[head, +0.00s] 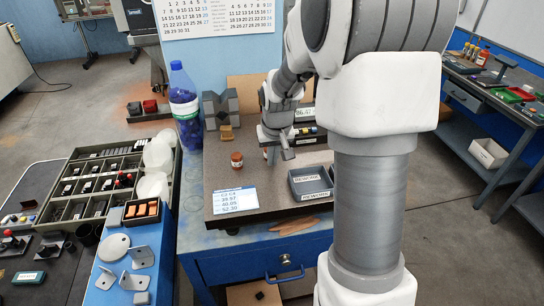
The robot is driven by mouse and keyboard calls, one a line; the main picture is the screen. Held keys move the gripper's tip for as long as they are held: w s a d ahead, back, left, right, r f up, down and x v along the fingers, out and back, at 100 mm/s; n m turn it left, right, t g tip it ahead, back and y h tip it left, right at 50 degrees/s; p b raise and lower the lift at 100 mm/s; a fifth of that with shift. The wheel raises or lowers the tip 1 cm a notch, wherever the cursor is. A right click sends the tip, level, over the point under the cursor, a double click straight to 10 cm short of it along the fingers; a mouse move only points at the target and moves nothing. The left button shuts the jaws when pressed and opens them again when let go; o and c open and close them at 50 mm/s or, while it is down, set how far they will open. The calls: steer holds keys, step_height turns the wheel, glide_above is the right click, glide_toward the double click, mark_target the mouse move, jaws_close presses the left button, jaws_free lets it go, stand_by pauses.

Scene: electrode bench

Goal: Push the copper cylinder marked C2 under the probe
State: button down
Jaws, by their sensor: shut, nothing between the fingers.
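A small copper-brown cylinder (237,160) stands upright on the dark bench plate (225,188), left of my gripper. Its marking is too small to read. My gripper (289,155) points down over the plate, shut and empty, to the right of that cylinder and clear of it. A second copper-coloured piece (266,154) shows just left of my gripper, mostly hidden; I cannot tell whether they touch. I cannot make out the probe; my arm and gripper cover part of the bench behind.
A white card with numbers (235,201) lies at the plate's front left. A dark labelled tray (310,184) sits to the right. A blue bottle (185,105) and a grey V-shaped block (220,108) stand at the back left. The plate's front middle is clear.

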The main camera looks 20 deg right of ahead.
steer(key=shift+w, duration=0.4)
steer(key=w, duration=0.3)
steer(key=w+d, duration=0.1)
steer(key=w, duration=0.3)
steer(key=w+d+p, duration=0.1)
steer(key=w, duration=0.2)
steer(key=shift+w, duration=0.2)
steer(key=shift+s, duration=0.1)
